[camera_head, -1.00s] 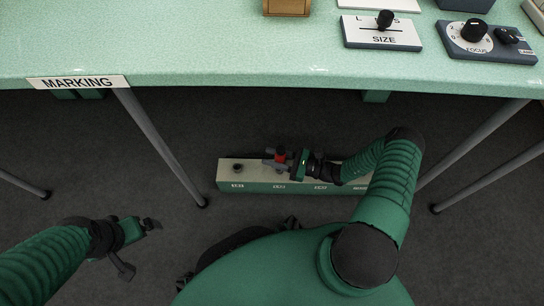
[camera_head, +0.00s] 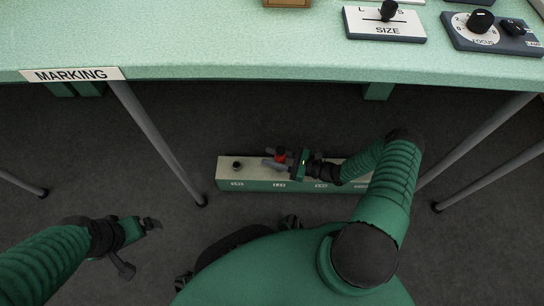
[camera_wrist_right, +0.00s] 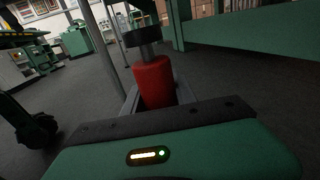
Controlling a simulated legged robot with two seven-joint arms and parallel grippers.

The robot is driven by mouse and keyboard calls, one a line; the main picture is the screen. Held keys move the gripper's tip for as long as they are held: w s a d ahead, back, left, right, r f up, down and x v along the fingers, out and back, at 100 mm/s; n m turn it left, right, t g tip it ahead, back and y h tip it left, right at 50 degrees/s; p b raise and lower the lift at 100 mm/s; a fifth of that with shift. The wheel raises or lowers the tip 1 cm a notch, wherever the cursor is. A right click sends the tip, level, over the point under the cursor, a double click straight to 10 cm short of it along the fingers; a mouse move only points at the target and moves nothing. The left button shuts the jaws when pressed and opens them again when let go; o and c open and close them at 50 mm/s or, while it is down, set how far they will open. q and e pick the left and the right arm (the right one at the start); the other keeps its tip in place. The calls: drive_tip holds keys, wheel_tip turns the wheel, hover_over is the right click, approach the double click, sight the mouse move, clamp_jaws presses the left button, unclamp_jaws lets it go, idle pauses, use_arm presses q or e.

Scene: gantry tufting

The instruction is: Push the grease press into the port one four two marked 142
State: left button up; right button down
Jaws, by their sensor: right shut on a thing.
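The grease press is a red cylinder (camera_head: 281,154) with a dark cap on a metal stem, which shows in the right wrist view (camera_wrist_right: 153,82). My right gripper (camera_head: 277,161) is shut on it, over the long port box on the floor. The press stands roughly upright. Its lower end is hidden, so I cannot tell whether it is in a port. The box (camera_head: 257,170) has a pale top and a green front with several small labels, too small to read surely. One dark port (camera_head: 236,166) shows at its left end. My left gripper (camera_head: 140,248) is open and empty.
A pale green table (camera_head: 200,45) with a MARKING sign (camera_head: 72,74) spans the top. It carries a SIZE slider panel (camera_head: 384,25) and a FOCUS dial panel (camera_head: 490,32). Grey table legs (camera_head: 158,140) slant down beside the box. Dark floor is clear left of it.

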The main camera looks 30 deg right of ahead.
drive_tip(key=shift+f+b, duration=0.3)
drive_tip(key=shift+f, duration=0.15)
drive_tip(key=c, duration=0.9)
unclamp_jaws()
drive_tip(key=shift+s+d+r+p, duration=0.1)
drive_tip(key=shift+s+d+p, duration=0.2)
drive_tip(key=p+v, duration=0.2)
drive_tip(key=v, duration=0.4)
drive_tip(key=shift+d+r+p, duration=0.15)
drive_tip(key=shift+p, duration=0.2)
drive_tip(key=v, duration=0.3)
drive_tip(key=p+v, duration=0.1)
drive_tip(key=v, duration=0.5)
drive_tip(key=shift+s+d+f+p, duration=0.1)
drive_tip(key=shift+s+f+p, duration=0.05)
drive_tip(key=shift+f+p, duration=0.2)
drive_tip(key=shift+s+d, duration=0.15)
drive_tip(key=shift+s, duration=0.05)
